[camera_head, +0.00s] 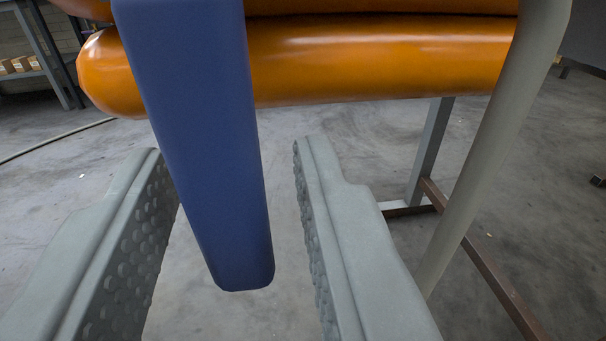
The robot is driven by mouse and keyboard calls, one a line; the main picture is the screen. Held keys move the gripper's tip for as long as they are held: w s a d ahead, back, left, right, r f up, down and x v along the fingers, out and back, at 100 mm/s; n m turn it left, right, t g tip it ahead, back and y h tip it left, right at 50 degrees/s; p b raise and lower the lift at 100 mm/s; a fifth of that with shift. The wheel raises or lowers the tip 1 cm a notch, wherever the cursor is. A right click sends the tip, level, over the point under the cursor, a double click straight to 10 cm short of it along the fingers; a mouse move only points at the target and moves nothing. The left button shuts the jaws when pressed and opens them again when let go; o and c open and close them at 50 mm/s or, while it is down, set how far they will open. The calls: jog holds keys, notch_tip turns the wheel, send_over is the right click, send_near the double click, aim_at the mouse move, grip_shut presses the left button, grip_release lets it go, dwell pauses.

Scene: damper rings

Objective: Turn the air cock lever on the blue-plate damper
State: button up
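A blue bar (200,130), which looks like the lever, hangs down from the top of the camera view with its rounded lower end free. My gripper (228,152) is open, with one grey studded finger on each side of the bar as seen here. There is a clear gap between the bar and the right finger. The bar's left edge meets the left finger's tip in the picture; I cannot tell whether they touch. The bar's upper end is out of view. Orange damper rings (390,58) lie stacked behind the bar. No blue plate can be made out.
A grey post (490,150) slants down at the right, close to the right finger. Behind it stands a metal frame with a grey leg (431,150) and brown rails (500,285). The concrete floor is mostly clear. A shelf with boxes (20,66) is far left.

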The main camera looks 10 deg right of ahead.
jog(key=shift+o, duration=0.2)
jog(key=shift+s, duration=0.15)
jog(key=shift+s, duration=0.75)
jog(key=shift+s+a, duration=0.1)
jog(key=s, duration=0.6)
jog(key=shift+a, duration=0.2)
dwell(0.4)
